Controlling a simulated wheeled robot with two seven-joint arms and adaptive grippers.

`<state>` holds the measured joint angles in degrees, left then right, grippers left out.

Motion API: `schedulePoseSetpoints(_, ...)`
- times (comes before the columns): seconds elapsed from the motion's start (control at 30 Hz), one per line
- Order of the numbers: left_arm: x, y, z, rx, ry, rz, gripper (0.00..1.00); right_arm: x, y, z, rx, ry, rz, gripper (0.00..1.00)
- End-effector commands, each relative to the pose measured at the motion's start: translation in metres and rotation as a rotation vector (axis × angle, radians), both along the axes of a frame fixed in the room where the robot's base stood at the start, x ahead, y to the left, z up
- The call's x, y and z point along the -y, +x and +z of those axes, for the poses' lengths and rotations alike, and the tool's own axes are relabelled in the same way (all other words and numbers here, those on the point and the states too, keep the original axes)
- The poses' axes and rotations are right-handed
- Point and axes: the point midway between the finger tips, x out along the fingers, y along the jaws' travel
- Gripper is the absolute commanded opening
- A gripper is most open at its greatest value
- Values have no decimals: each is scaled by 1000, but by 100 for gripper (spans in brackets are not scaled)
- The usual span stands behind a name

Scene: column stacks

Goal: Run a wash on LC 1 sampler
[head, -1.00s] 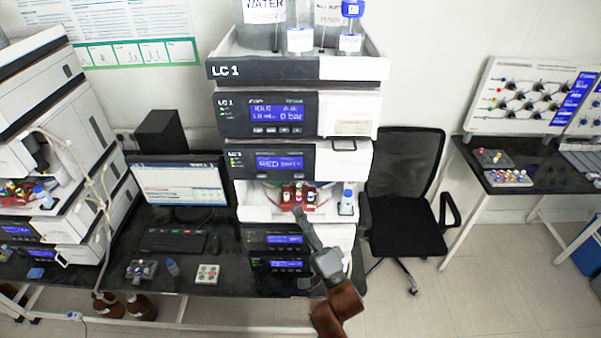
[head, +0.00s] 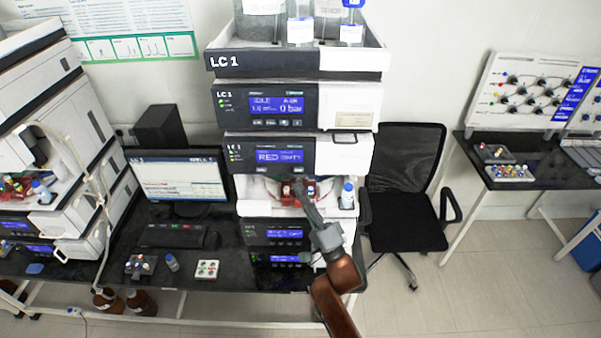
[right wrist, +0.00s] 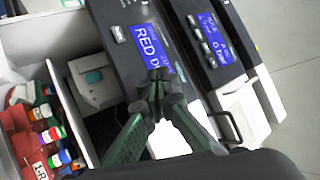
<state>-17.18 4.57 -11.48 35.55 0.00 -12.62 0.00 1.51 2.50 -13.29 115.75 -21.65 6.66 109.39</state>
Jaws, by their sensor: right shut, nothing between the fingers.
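The LC 1 stack stands in the middle of the head view. Its sampler (head: 331,157) has a blue display (head: 280,156) with text starting "RED"; the same display (right wrist: 147,42) shows in the right wrist view. Below it is an open bay with a red vial rack (head: 280,188), also at left in the right wrist view (right wrist: 18,148). My right gripper (head: 305,184) is in front of the bay and partly covers the rack. Its green fingers (right wrist: 160,82) are shut and empty, with the tips over the panel near the display's lower edge; contact cannot be told. My left gripper is not in view.
A blue-capped bottle (head: 347,195) stands at the bay's right. A monitor (head: 180,182) and keyboard (head: 173,236) are to the left. Another instrument stack (head: 60,110) stands at far left. A black chair (head: 405,190) is close on the right.

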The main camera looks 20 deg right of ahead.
Motion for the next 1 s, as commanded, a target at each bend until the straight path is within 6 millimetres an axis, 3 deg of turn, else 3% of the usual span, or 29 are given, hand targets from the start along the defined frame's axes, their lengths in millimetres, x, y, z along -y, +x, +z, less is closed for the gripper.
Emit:
schedulePoseSetpoints(0.33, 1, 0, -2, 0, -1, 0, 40, 9, 31, 1, 0, 1, 1, 0)
schedulePoseSetpoints(1.0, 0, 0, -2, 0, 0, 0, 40, 10, 34, 0, 0, 1, 0, 0)
